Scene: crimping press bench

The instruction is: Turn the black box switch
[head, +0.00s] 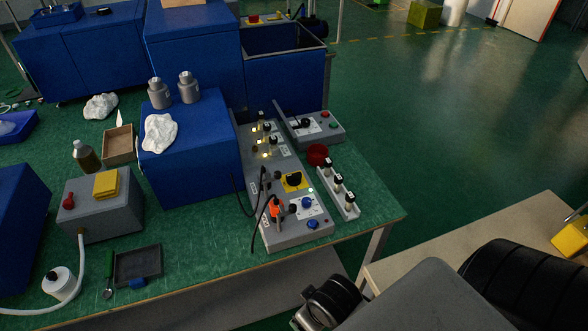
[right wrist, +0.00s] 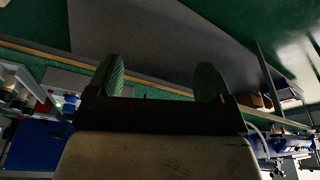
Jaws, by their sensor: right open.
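A grey control box (head: 285,232) lies along the right part of the green bench. It carries a black rotary switch (head: 293,179) on a yellow plate, an orange-red part (head: 274,208), blue knobs and black cables. A smaller grey box (head: 326,132) behind it has another black knob (head: 305,123) and red and green buttons. I cannot tell which of these knobs is the black box switch. In the right wrist view my right gripper (right wrist: 160,82) is open, its two green-grey fingers apart with nothing between them. My left gripper is not in view.
A grey strip with several black-topped posts (head: 338,191) and a red round cup (head: 318,154) stand beside the control box. A blue box (head: 190,160) with a white cloth is to its left. The bench's right corner (head: 385,214) is clear.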

